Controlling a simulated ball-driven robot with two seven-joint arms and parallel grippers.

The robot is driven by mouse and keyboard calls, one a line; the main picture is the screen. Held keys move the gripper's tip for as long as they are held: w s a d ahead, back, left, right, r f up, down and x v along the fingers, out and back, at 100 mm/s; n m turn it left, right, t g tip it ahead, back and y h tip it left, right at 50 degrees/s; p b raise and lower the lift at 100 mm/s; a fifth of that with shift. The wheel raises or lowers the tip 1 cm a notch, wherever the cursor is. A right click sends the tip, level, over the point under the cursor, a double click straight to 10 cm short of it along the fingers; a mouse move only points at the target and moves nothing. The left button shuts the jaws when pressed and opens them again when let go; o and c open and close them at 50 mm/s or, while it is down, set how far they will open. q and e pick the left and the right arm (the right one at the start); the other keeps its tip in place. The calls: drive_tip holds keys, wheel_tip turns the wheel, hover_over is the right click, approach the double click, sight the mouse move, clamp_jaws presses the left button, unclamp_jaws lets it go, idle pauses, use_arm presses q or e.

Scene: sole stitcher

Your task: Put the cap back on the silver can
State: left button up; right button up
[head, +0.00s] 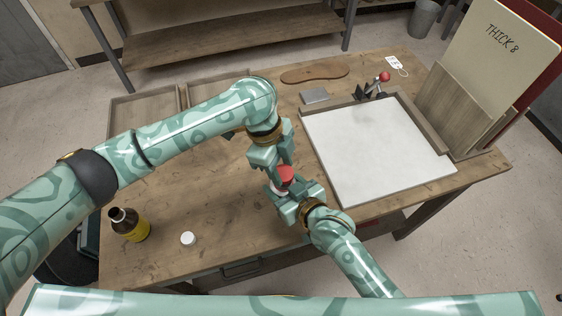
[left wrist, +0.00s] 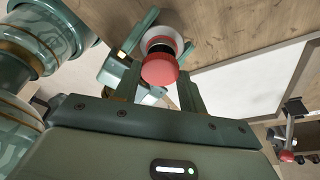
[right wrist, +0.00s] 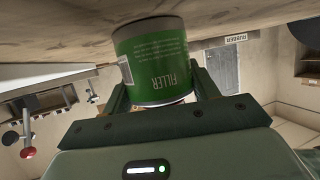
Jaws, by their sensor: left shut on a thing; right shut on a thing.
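A red cap (head: 286,175) is between the fingers of my left gripper (head: 279,167), which is shut on it from above. It also shows in the left wrist view (left wrist: 160,70), with pale round parts behind it. My right gripper (head: 290,194) is shut on a can just below. In the right wrist view this can (right wrist: 158,62) has a green label reading FILLER, upside down in the picture, and metal rims. The cap is over the can, very close; I cannot tell whether it touches or sits on it. The fingers hide most of the can in the head view.
A brown bottle (head: 130,225) with a yellow label and a white cap (head: 188,239) stand on the wooden table (head: 220,215) at left front. A white board (head: 375,150) lies at right, beside a wooden holder (head: 455,115). A shoe sole (head: 315,74) lies at the back.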

sight(285, 169)
idle(0.4)
use_arm(q)
drive_tip(key=shift+f, duration=0.85)
drive_tip(key=shift+f, duration=0.55)
use_arm(e)
clamp_jaws()
use_arm(q)
drive_tip(key=m, duration=0.2)
drive_tip(key=m+g+y, duration=0.1)
drive_tip(key=m, duration=0.1)
drive_tip(key=shift+w+d+m, duration=0.15)
drive_tip(key=shift+w+m, duration=0.05)
drive_tip(key=shift+m, duration=0.2)
drive_tip(key=m, duration=0.3)
drive_tip(key=shift+d+m+g+y, duration=0.15)
drive_tip(key=shift+m+g+y, duration=0.15)
drive_tip(key=shift+y, duration=0.1)
drive_tip(key=m+y, duration=0.1)
drive_tip(key=m, duration=0.4)
drive_tip(key=shift+d+m, duration=0.15)
drive_tip(key=shift+m, duration=0.15)
drive_tip(key=m+y, duration=0.1)
drive_tip(key=m, duration=0.2)
